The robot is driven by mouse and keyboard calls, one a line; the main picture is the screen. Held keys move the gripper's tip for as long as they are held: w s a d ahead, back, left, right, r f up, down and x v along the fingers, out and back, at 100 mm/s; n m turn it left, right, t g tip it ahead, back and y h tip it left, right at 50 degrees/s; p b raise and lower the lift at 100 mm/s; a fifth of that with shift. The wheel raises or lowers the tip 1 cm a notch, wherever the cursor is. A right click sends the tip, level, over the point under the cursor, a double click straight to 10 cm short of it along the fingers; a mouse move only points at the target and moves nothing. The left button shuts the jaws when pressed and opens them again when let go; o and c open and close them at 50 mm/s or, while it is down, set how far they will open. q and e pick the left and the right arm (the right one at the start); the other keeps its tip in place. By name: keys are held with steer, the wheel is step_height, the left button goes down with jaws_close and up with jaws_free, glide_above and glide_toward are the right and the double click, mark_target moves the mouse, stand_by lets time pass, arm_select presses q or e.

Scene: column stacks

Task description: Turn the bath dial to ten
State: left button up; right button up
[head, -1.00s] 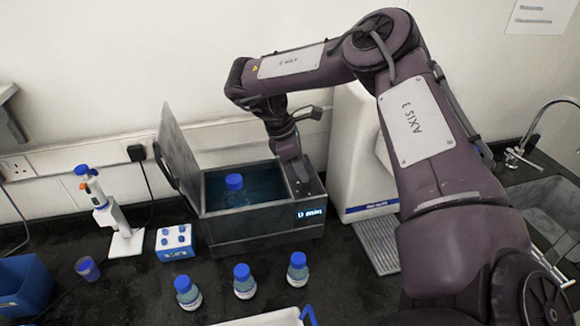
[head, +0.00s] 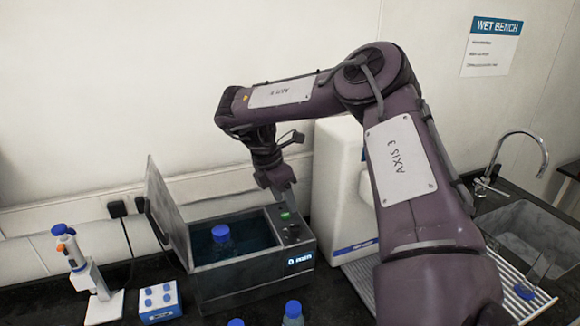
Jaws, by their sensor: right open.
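The bath (head: 240,287) is a dark grey box with its lid open at the left and blue water inside. A blue-capped bottle (head: 221,238) stands in the water. The small dark dial (head: 293,232) is on the bath's top right panel, near a green light (head: 285,214). The front display (head: 300,260) is lit, and its blurred text seems to read 0 min. My right gripper (head: 286,200) is just above and behind the panel, open, with nothing seen in it. Its fingers are small and partly hidden. My left gripper is not in view.
A white machine (head: 338,185) stands close to the bath's right, with a sink (head: 530,240) further right. A pipette stand (head: 95,285) and a blue-and-white box (head: 160,302) are at the left. Blue-capped bottles (head: 292,312) stand in front of the bath.

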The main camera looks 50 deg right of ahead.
mark_target(295, 225)
steer(key=n+b, duration=0.1)
steer(key=n, duration=0.1)
steer(key=s+d+n+t+y+b, duration=0.1)
steer(key=n, duration=0.2)
steer(key=n+b, duration=0.1)
steer(key=n, duration=0.1)
steer(key=shift+s+d+f+n+y, duration=0.25)
steer(key=shift+f+n+y, duration=0.05)
steer(key=shift+n, duration=0.1)
steer(key=n+b, duration=0.1)
steer(key=n+t, duration=0.1)
steer(key=n, duration=0.1)
steer(key=shift+s+d+y+b, duration=0.1)
steer(key=shift+s+y+b, duration=0.2)
steer(key=shift+b, duration=0.05)
steer(key=shift+s+n, duration=0.1)
steer(key=shift+n, duration=0.9)
step_height(295, 225, down, 6)
steer(key=shift+f+p, duration=0.25)
steer(key=shift+p, duration=0.6)
steer(key=shift+f, duration=0.55)
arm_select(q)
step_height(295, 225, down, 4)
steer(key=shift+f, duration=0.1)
arm_select(e)
steer(key=shift+c, duration=0.2)
steer(key=c, duration=0.9)
